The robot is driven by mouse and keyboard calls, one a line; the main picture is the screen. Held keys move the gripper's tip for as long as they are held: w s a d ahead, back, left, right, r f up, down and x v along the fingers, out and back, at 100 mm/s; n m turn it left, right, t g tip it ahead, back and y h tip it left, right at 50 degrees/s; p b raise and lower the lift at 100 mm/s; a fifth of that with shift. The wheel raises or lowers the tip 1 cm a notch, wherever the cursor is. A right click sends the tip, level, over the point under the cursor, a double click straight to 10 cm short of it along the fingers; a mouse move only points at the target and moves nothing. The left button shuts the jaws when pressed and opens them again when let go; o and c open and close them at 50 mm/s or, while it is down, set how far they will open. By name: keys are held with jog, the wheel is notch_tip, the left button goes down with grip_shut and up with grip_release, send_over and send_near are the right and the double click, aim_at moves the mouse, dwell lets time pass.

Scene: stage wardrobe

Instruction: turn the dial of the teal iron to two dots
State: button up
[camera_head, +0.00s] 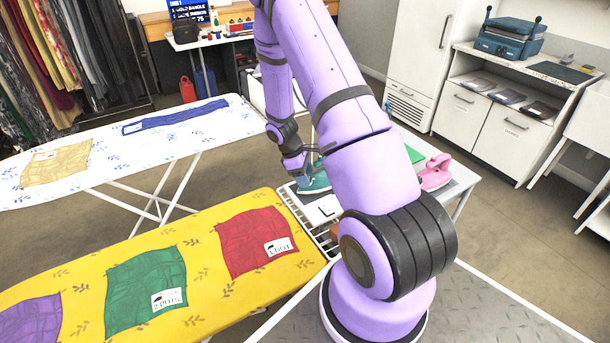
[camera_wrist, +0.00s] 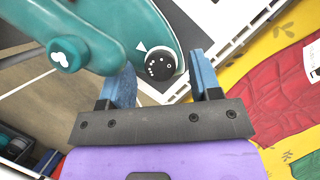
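The teal iron (camera_head: 316,184) stands on the small white table beside the yellow board, partly hidden by my arm in the head view. In the wrist view the teal iron (camera_wrist: 92,30) fills the upper left. Its round black dial (camera_wrist: 160,66) has white dots and a small ring; a white triangle mark lies at the dial's upper left. Which marking lines up with the triangle is too small to tell surely. My gripper (camera_wrist: 162,62) is open, its blue fingers on either side of the dial. I cannot tell whether they touch it. The gripper (camera_head: 299,166) is dark and small in the head view.
A pink iron (camera_head: 436,174) stands on the table's right side near a green item (camera_head: 413,155). The yellow ironing board (camera_head: 205,232) holds red, green and purple cloths; legible labels read one dot and two dots. A white ironing board (camera_head: 115,160) stands behind.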

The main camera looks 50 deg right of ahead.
jog(key=v, duration=1)
jog(key=shift+r, duration=0.4)
jog(key=shift+w, duration=0.1)
jog(key=s+a+r+m+t, duration=0.25)
jog(key=a+r, duration=0.35)
jog(key=r, duration=0.6)
jog(key=s+a+r+m+t, duration=0.15)
jog(key=s+a+r, duration=0.35)
jog(key=r, duration=0.7)
jog(key=s+a+r+m+t+y, duration=0.1)
jog(key=s+a+r, duration=0.3)
jog(key=s, duration=0.4)
jog(key=s+a+r+m+t+y, duration=0.1)
jog(key=s+a+r+t, duration=0.3)
jog(key=s+a, duration=0.3)
jog(key=shift+s+r+m+y, duration=0.3)
jog(key=shift+s+r+m, duration=0.1)
jog(key=shift+s+r, duration=0.4)
